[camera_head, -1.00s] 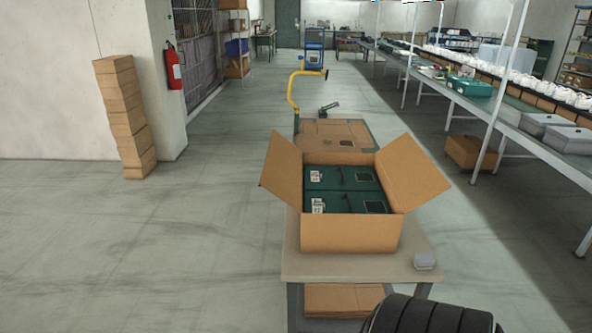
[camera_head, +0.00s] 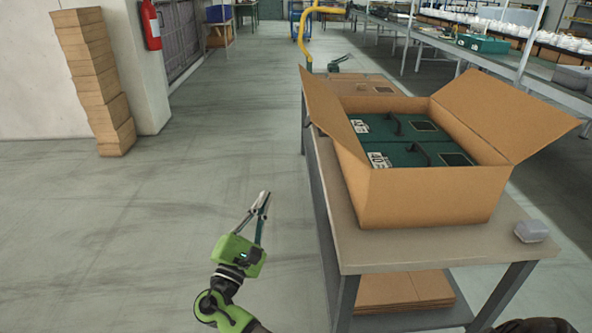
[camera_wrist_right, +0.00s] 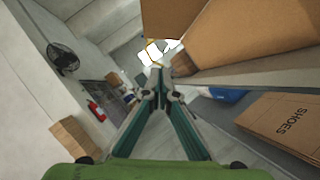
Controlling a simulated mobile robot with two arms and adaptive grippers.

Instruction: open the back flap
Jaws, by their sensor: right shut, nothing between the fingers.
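An open cardboard carton (camera_head: 430,198) stands on a table, with two green shoe boxes (camera_head: 425,148) inside. Its left flap (camera_head: 328,112) stands up, leaning outward. Its right flap (camera_head: 505,98) slants up and out to the right. I cannot clearly tell the back flap from the back wall. My right gripper (camera_head: 265,195) is left of the table, apart from the carton, pointing up and away. Its fingertips meet and hold nothing. In the right wrist view the shut fingertips (camera_wrist_right: 161,90) are left of the carton (camera_wrist_right: 250,40). My left gripper is not in view.
The table (camera_head: 400,250) has a small grey object (camera_head: 531,230) at its right corner and flat cardboard (camera_head: 400,290) on its lower shelf. A yellow post (camera_head: 311,30) stands behind. Stacked boxes (camera_head: 95,80) stand far left. The floor left of the table is clear.

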